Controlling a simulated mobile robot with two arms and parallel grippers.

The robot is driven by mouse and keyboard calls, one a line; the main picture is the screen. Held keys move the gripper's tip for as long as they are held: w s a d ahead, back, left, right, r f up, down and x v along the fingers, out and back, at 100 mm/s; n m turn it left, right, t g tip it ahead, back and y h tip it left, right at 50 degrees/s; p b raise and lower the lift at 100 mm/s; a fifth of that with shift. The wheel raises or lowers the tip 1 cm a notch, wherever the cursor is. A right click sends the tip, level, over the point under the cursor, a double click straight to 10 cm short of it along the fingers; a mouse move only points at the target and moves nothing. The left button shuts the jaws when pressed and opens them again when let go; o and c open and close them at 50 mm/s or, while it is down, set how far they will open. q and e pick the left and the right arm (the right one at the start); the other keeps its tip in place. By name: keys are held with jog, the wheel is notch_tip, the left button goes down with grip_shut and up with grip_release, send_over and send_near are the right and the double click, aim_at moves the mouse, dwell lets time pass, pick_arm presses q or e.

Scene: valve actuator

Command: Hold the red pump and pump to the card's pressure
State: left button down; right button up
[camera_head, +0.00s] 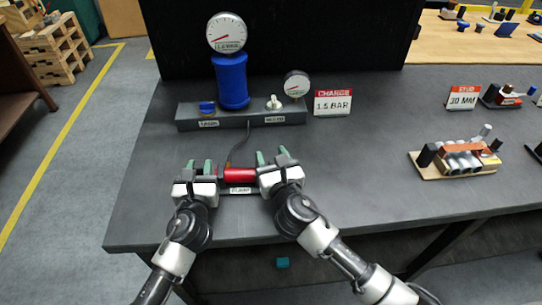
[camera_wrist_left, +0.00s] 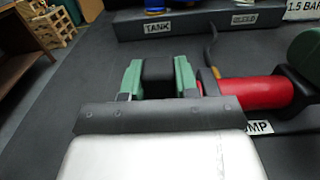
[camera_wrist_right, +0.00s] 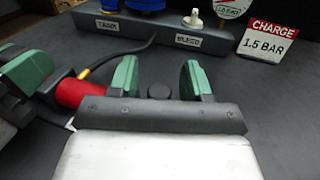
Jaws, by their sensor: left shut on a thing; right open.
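The red pump (camera_head: 240,174) lies on the dark table, level, between my two grippers, with a PUMP label in front. It also shows in the left wrist view (camera_wrist_left: 250,94) and at the left of the right wrist view (camera_wrist_right: 70,92). My left gripper (camera_head: 200,168) is shut on a black block (camera_wrist_left: 157,70) at the pump's left end. My right gripper (camera_head: 272,158) is open at the pump's right end, with a round black knob (camera_wrist_right: 160,91) between its green fingers. The card (camera_head: 333,103) reads CHARGE 1.5 BAR.
A grey manifold (camera_head: 245,118) behind the pump carries a blue tank (camera_head: 231,80) with a large gauge (camera_head: 226,33), a blue valve (camera_head: 207,108), a small gauge (camera_head: 297,84) and a pale bleed knob (camera_head: 274,102). A hose (camera_head: 240,145) joins pump and manifold.

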jog(key=shift+w, duration=0.1)
jog(key=shift+c, duration=0.4)
grip_shut()
jog(key=shift+d, duration=2.7)
grip_release()
jog(key=shift+d, duration=0.15)
jog(key=shift+o, duration=0.4)
jog(key=shift+s, duration=0.25)
jog(key=v, duration=1.2)
jog(key=shift+c, duration=0.3)
